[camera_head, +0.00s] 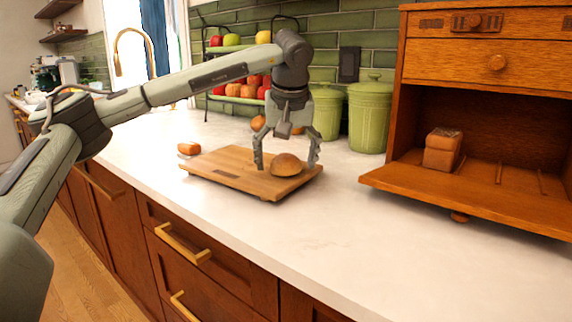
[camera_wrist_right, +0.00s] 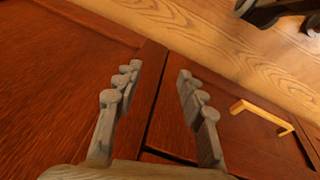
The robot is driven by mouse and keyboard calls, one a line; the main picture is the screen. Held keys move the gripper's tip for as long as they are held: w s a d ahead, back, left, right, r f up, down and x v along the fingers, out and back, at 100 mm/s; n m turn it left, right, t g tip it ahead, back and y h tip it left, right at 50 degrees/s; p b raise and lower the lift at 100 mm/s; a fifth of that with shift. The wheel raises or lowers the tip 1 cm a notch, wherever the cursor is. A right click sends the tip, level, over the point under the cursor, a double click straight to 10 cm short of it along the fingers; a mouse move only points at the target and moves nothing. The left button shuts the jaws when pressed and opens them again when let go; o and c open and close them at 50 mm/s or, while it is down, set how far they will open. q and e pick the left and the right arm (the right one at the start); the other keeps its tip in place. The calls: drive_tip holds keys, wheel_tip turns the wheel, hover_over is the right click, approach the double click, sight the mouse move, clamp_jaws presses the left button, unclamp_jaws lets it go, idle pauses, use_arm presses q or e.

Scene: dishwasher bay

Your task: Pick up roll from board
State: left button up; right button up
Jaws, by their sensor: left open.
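A round brown roll (camera_head: 286,165) lies on the wooden cutting board (camera_head: 225,168) on the white counter. My left gripper (camera_head: 287,162) points down over the board with its fingers spread open. One finger stands to the left of the roll and the other to its right; I cannot tell whether either touches it. My right gripper (camera_wrist_right: 158,125) shows in the right wrist view with its fingers apart and nothing between them, in front of brown cabinet fronts.
A small brown loaf (camera_head: 189,148) lies on the counter left of the board. Green canisters (camera_head: 370,117) and a fruit rack (camera_head: 240,98) stand behind. A wooden bread box (camera_head: 480,205) with a loaf (camera_head: 442,150) inside is at right. The front counter is clear.

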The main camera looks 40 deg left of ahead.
use_arm(q)
drive_tip(key=c, duration=1)
